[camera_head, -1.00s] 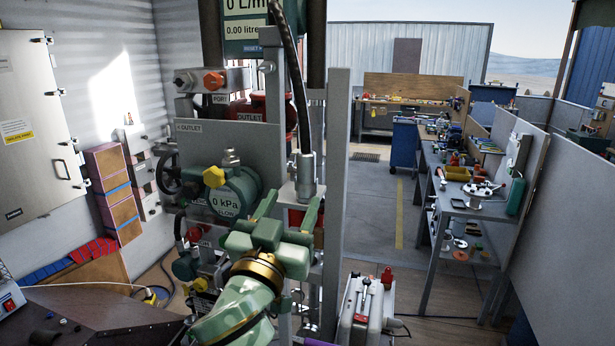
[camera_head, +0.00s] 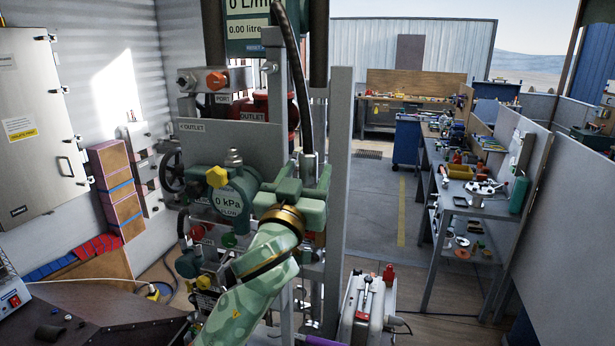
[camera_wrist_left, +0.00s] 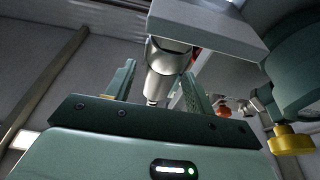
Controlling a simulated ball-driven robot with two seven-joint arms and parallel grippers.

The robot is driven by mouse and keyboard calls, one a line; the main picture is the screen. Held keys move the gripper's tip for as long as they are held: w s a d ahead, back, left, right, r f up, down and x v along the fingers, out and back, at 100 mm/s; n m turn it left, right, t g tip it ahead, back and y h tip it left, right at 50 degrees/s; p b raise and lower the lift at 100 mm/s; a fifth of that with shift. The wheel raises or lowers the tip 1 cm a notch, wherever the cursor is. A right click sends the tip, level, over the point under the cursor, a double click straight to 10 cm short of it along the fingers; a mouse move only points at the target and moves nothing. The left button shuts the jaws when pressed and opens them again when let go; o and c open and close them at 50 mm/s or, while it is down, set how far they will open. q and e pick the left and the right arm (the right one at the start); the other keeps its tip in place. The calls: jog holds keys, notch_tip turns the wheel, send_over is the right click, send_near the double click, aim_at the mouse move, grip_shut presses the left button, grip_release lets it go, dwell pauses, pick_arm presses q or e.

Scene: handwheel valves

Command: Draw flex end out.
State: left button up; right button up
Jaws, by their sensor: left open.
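The flex is a dark hose (camera_head: 300,85) that hangs down the front of the panel stand. Its lower end is a metal fitting (camera_head: 309,162), partly behind my gripper. My left gripper (camera_head: 303,172) is open, with its two green fingers pointing up and away around the level of the fitting. In the left wrist view a silver fitting (camera_wrist_left: 168,62) hangs under a grey plate (camera_wrist_left: 205,25), in line with the gap between the fingers. I cannot tell how deep it sits between them; neither finger visibly touches it. My right gripper is not in view.
The green gauge (camera_head: 229,201) with a yellow knob is close left of my gripper. A grey upright post (camera_head: 340,190) stands close on the right. A grey case (camera_head: 366,305) is on the floor to the right. The aisle beyond is clear.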

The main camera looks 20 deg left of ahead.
aim_at(306, 156)
pick_arm(q)
jog(key=c, duration=1)
jog(key=shift+c, duration=0.2)
jog(key=shift+r+p, duration=0.3)
jog(key=shift+p, duration=0.05)
notch_tip(306, 156, up, 4)
jog(key=p, duration=0.3)
jog(key=shift+f+p, duration=0.25)
jog(key=shift+p, duration=0.05)
notch_tip(306, 156, up, 6)
jog(key=p, duration=0.6)
jog(key=shift+f, duration=0.25)
